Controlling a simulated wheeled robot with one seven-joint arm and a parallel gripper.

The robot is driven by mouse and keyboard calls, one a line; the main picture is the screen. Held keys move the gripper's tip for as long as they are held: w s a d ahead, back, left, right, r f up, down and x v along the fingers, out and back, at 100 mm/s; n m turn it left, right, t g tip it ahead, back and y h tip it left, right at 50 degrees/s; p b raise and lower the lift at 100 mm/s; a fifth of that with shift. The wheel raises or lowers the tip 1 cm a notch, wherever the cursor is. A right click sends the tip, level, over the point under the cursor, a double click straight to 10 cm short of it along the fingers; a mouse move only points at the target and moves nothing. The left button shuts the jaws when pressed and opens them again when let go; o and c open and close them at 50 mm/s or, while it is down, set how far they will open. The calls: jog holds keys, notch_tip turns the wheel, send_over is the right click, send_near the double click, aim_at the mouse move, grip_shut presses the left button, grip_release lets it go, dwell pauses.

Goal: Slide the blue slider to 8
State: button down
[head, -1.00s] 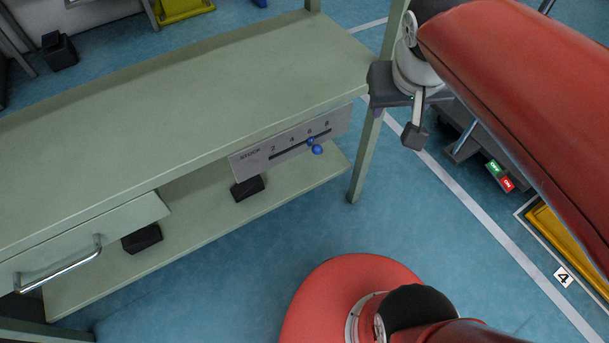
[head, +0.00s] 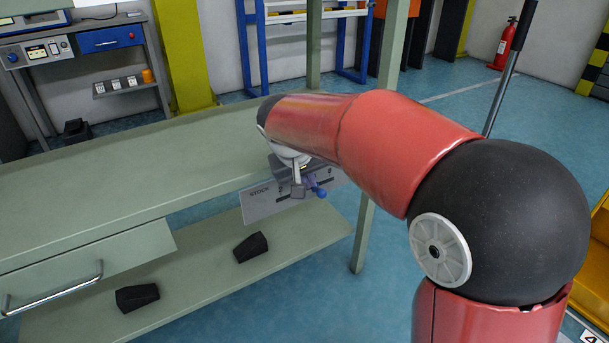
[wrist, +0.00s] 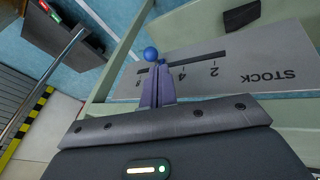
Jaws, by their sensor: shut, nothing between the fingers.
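The blue slider (head: 318,190) is a round knob on a grey scale plate (head: 262,203) fixed under the table's front edge. The plate (wrist: 262,62) shows STOCK, 2, 4 and a dark slot. My gripper (wrist: 158,68) is shut and empty, its fingertips close by the knob; I cannot tell whether they touch. In the head view my arm hides part of the plate and my gripper (head: 302,180).
The green table (head: 130,175) has a drawer with a metal handle (head: 55,290) at left. Black blocks (head: 251,247) lie on the lower shelf. A table leg (head: 364,235) stands right of the plate. The floor in front is clear.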

aim_at(319, 191)
jog(key=x, duration=0.3)
jog(key=shift+w+d+f, duration=0.1)
jog(key=shift+w+f, duration=0.05)
jog(key=shift+f, duration=0.2)
jog(key=shift+w+d, duration=0.5)
jog(key=shift+d, duration=0.25)
jog(key=shift+w+d, duration=0.45)
jog(key=shift+d, duration=0.25)
jog(key=shift+w+d, duration=0.5)
jog(key=shift+d, duration=0.25)
